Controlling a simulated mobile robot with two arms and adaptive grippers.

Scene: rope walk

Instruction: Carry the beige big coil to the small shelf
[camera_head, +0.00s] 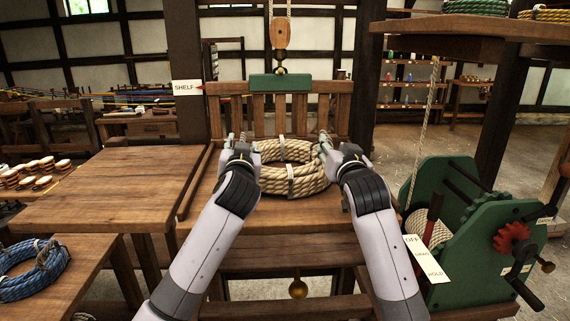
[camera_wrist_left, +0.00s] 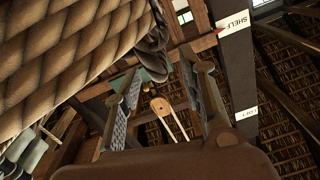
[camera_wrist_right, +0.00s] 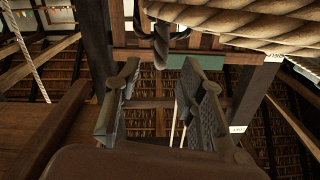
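The beige big coil (camera_head: 293,178), bound with pale ties, lies flat on a slatted-back wooden platform (camera_head: 300,222) in the head view. My left gripper (camera_head: 246,143) is at its left side and my right gripper (camera_head: 329,143) at its right side. In the left wrist view the fingers (camera_wrist_left: 163,78) stand apart with the coil (camera_wrist_left: 60,55) beside them at upper left. In the right wrist view the fingers (camera_wrist_right: 160,78) are also apart, the coil (camera_wrist_right: 240,22) above them. Which surface is the small shelf is unclear; a "SHELF" sign (camera_head: 187,87) is on a post.
A wooden table (camera_head: 118,188) adjoins the platform at left, its top bare. A blue coil (camera_head: 32,268) lies at lower left. A green winch (camera_head: 475,240) with a crank stands at right. A pulley block (camera_head: 281,33) hangs behind the platform. A raised board (camera_head: 480,27) at upper right holds coils.

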